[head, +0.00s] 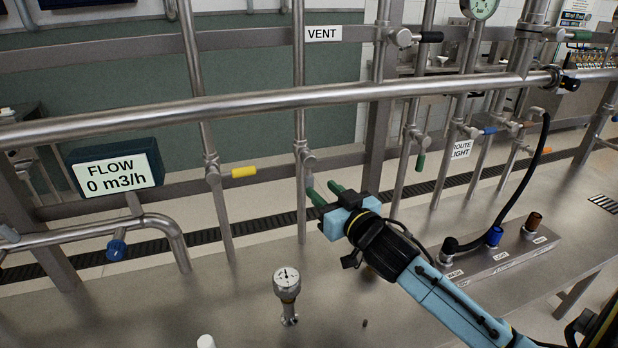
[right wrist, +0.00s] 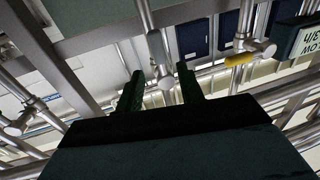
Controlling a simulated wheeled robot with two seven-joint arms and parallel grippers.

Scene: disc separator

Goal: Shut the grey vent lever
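The VENT label (head: 323,33) hangs beside a vertical pipe. Lower on that pipe is a valve (head: 303,153) with a short grey lever (head: 309,182) that appears to hang down along the pipe. My right gripper (head: 326,192) is open, its two green fingers reaching toward the lever from the lower right. In the right wrist view, the open fingers (right wrist: 159,88) stand on either side of the valve and lever (right wrist: 165,80), with gaps on both sides. I cannot tell whether the lever's end lies between the fingertips or just beyond them. My left gripper is not in view.
A yellow-handled valve (head: 244,172) is to the left and a green-handled one (head: 420,161) to the right. A thick horizontal pipe (head: 250,102) crosses above the gripper. A small gauge (head: 287,281) stands in front. The flow display (head: 116,173) reads 0 m3/h.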

